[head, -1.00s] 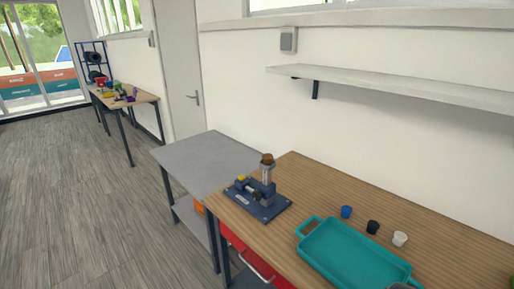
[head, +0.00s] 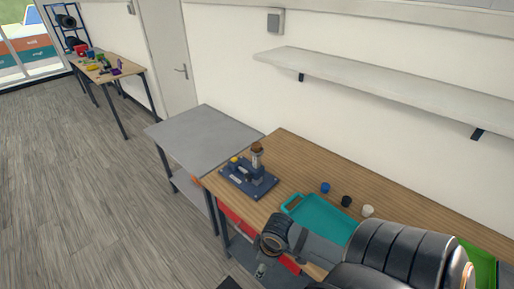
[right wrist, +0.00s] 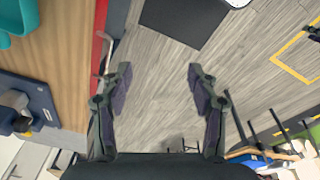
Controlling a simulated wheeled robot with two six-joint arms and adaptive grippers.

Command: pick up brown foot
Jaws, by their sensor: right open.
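A small brown foot (head: 257,147) sits on top of the upright grey post of a dark blue fixture (head: 262,188) at the workbench's near left corner. Part of the fixture also shows at the left edge of the right wrist view (right wrist: 35,98); the brown foot cannot be made out there. My right gripper (right wrist: 160,88) is open and empty, with bare floor between its fingers. In the head view my right arm reaches in from the lower right, its end in front of the bench's front edge and apart from the foot. My left gripper is out of view.
A teal tray (head: 312,221) lies on the wooden bench (head: 290,150), with a blue foot (head: 325,187), a black foot (head: 346,201) and a white foot (head: 367,210) behind it. A grey table (head: 200,138) adjoins on the left. A shelf (head: 380,80) hangs above.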

